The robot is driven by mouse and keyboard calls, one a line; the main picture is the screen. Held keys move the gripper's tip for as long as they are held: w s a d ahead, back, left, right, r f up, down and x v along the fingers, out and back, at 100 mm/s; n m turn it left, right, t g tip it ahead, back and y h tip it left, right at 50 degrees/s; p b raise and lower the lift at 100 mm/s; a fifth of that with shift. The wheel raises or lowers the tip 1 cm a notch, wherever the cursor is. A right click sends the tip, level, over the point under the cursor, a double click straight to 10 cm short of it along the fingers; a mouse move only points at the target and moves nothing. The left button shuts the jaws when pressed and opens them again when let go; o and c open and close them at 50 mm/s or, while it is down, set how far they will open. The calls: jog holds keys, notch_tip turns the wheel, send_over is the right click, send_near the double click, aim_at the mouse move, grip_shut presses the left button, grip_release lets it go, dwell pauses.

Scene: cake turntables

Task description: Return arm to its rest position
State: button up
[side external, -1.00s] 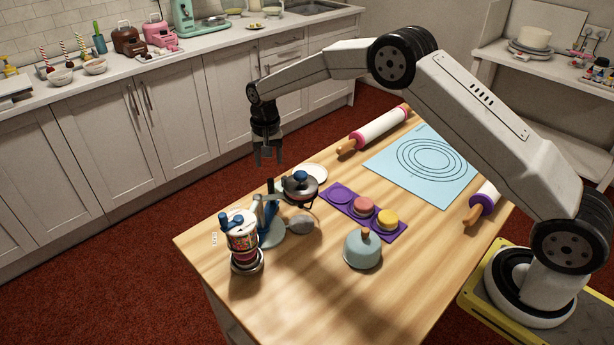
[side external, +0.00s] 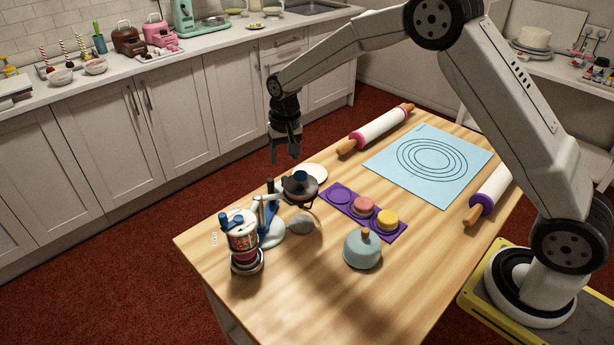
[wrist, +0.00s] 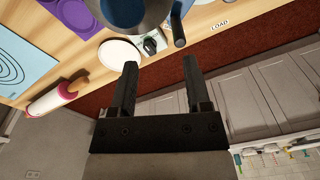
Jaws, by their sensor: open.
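My gripper (side external: 285,154) hangs in the air near the far edge of the wooden table, above and behind the white plate (side external: 313,172). In the wrist view its two dark fingers (wrist: 158,85) are apart with nothing between them. My arm reaches out from the right and bends high above the table. The gripper touches nothing that I can see.
A blue-and-grey turntable device (side external: 270,215), a purple tray (side external: 338,193) with two small cakes, and a light-blue dome (side external: 362,250) stand on the table. A blue mat (side external: 427,165) lies between two rolling pins (side external: 380,130). White cabinets (side external: 100,135) line the back. The air above the table is mostly free.

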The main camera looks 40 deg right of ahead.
jog(key=s+d+r+n+t, duration=0.2)
jog(key=s+n, duration=0.2)
jog(key=s, duration=2.2)
jog(key=shift+r+n, duration=0.15)
jog(key=shift+n, duration=0.15)
